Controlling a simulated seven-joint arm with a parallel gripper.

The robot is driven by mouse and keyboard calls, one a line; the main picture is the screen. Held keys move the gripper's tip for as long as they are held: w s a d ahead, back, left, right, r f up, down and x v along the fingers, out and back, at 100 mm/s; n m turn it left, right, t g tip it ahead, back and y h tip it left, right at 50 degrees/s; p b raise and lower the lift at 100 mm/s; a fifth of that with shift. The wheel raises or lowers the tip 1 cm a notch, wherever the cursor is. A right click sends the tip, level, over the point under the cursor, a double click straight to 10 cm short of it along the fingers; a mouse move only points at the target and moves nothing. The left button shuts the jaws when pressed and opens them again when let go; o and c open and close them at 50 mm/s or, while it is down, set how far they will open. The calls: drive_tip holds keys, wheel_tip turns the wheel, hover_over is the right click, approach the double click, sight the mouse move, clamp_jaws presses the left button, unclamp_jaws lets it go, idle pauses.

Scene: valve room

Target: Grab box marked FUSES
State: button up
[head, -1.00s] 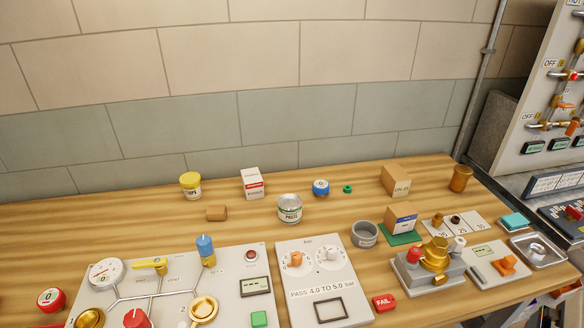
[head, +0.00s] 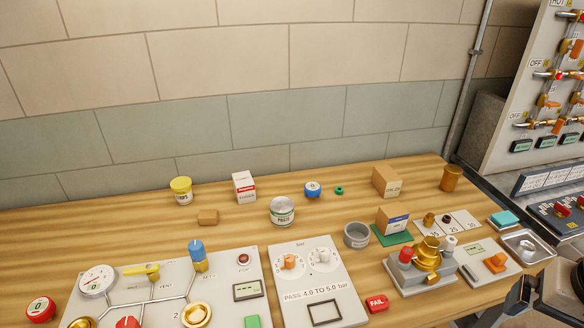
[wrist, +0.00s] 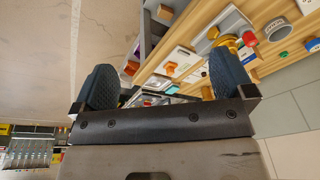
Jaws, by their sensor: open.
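No lettering that I can clearly read as FUSES shows. A small white box with a red label (head: 244,187) stands upright at the back of the table, left of centre; its print is too small to read surely. A brown box with a blue and white label (head: 393,220) stands on a green mat (head: 384,238). A larger cardboard box (head: 387,181) stands behind it, with faint print. My gripper (wrist: 166,86) is open and empty in the wrist view, fingers wide apart, away from all these boxes. Part of my arm shows at the lower right in the head view.
A grey ring (head: 357,235) and brass fixture (head: 428,257) stand right. Control panels fill the front.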

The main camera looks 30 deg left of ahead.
drive_tip(key=w+a+m+g+y, duration=0.2)
drive_tip(key=w+a+g+y, duration=0.1)
drive_tip(key=w+a, duration=1.05)
drive_tip(key=w+a+m+g+y, duration=0.25)
drive_tip(key=w+a, duration=0.85)
drive_tip(key=a, duration=0.6)
drive_tip(key=m+g+y, duration=0.3)
drive_tip(key=g, duration=0.4)
approach(244, 187)
drive_tip(key=shift+n+h, duration=0.25)
drive_tip(key=a, duration=0.1)
drive_tip(key=w+a+f, duration=0.2)
drive_tip(key=a, duration=0.1)
drive_tip(key=shift+w, duration=0.1)
drive_tip(key=shift+a+f, duration=0.35)
drive_tip(key=shift+a, duration=0.1)
drive_tip(key=shift+g, duration=0.25)
drive_tip(key=shift+x, duration=1.35)
drive_tip(key=shift+d, duration=0.1)
